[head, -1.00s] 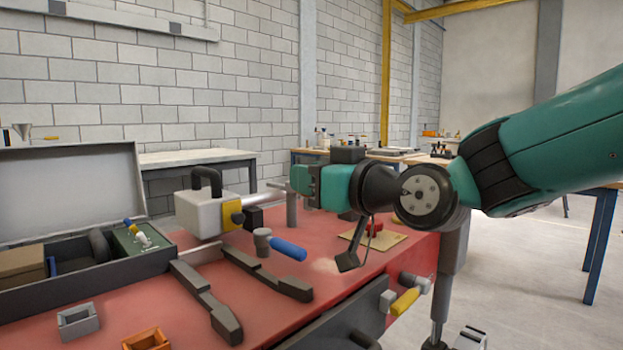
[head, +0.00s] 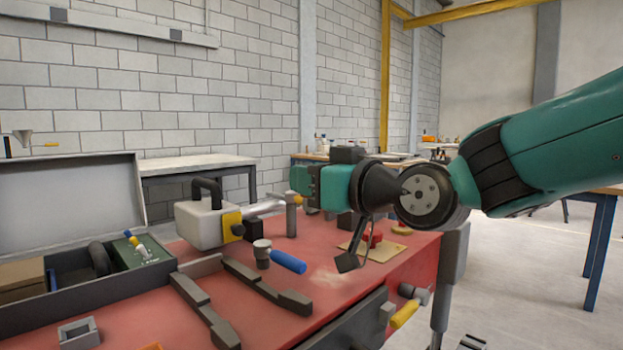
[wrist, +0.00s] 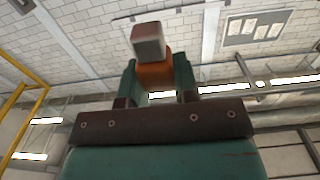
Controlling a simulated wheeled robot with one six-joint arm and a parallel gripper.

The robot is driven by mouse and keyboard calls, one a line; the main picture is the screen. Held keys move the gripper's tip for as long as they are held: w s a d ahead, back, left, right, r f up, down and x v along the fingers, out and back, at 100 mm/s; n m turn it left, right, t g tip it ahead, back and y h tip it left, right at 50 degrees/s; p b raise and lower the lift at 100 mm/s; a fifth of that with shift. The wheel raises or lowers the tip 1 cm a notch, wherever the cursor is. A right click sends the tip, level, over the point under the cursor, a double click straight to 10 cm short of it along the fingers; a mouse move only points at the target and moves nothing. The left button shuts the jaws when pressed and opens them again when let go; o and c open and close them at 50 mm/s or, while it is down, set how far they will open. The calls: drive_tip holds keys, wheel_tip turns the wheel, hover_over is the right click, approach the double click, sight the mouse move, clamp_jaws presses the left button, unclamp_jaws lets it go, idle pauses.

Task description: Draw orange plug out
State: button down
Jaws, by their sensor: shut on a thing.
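My gripper (wrist: 157,72) is shut on an orange plug (wrist: 155,77), which sits between its two green fingers in the wrist view. A grey-brown block (wrist: 148,42) shows at the plug's far end; I cannot tell whether it is part of the plug. In the head view my gripper (head: 302,179) is level above the red bench, pointing left, near a grey post (head: 291,218).
A white device (head: 202,228) with a black handle stands on the red bench (head: 130,310). Near it lie a blue-handled tool (head: 288,262) and dark grey bars (head: 264,285). An open case (head: 100,290) is at left. A yellow handle (head: 404,314) juts from the bench front.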

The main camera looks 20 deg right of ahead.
drive_tip(key=shift+r+p, duration=0.35)
drive_tip(key=shift+r, duration=0.35)
drive_tip(key=w+d+b, duration=0.2)
drive_tip(key=d+b, duration=0.3)
drive_tip(key=d, duration=0.2)
drive_tip(key=shift+w+d, duration=0.25)
drive_tip(key=shift+w, duration=0.15)
